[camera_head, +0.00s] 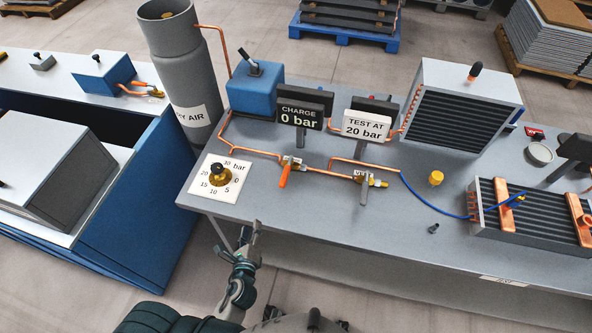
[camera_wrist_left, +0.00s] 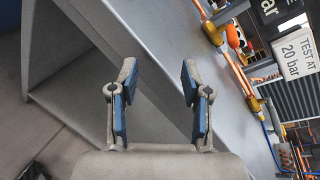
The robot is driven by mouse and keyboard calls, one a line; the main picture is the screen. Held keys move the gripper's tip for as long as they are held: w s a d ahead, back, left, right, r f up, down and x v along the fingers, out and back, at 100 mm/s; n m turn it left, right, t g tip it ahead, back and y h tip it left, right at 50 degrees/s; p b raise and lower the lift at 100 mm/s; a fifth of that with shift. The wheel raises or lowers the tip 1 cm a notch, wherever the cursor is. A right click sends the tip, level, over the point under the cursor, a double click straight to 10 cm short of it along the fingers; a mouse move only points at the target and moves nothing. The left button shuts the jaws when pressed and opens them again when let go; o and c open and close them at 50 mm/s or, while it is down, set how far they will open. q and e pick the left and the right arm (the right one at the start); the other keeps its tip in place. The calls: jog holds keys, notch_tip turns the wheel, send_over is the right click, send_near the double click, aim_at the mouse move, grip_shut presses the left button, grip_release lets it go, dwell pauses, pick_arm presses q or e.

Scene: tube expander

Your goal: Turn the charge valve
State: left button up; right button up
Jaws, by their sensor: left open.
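The charge valve (camera_head: 290,165) is a brass valve with an orange lever, on the copper pipe below the black "CHARGE 0 bar" sign (camera_head: 300,113). Its lever (camera_head: 284,177) points down toward the table's front edge. In the left wrist view the orange lever (camera_wrist_left: 232,37) shows at the upper right. My left gripper (camera_head: 252,230) is just off the front edge of the bench, below and left of the valve. In the left wrist view its blue-padded fingers (camera_wrist_left: 158,82) are apart with nothing between them. My right gripper is not seen.
A second brass valve (camera_head: 365,180) with a grey lever sits to the right, under the "TEST AT 20 bar" sign (camera_head: 367,126). A brass knob (camera_head: 220,177) on a pressure dial plate stands left of the charge valve. The grey bench (camera_head: 330,210) is clear in front of both valves.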

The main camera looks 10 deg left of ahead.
pick_arm(q)
jog(key=w+d+r+m+t+h, duration=0.1)
jog(key=d+r+m+t+h, duration=0.35)
jog(key=m, duration=0.65)
jog(key=g+p, duration=0.2)
send_near(285, 176)
jog(key=shift+w+d+f+m+t+y, duration=0.2)
jog(key=shift+f+m+t+y, duration=0.1)
jog(key=shift+y, duration=0.15)
jog(key=w, duration=0.8)
jog(key=shift+w+f+p, duration=0.2)
jog(key=shift+p, duration=0.1)
jog(key=shift+w+d, duration=0.35)
jog(key=shift+w, duration=0.3)
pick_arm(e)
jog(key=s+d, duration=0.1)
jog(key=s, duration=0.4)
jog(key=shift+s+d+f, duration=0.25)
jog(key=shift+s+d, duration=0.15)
pick_arm(q)
jog(key=shift+a, duration=0.1)
jog(key=shift+a, duration=0.1)
jog(key=shift+c, duration=1.2)
grip_shut()
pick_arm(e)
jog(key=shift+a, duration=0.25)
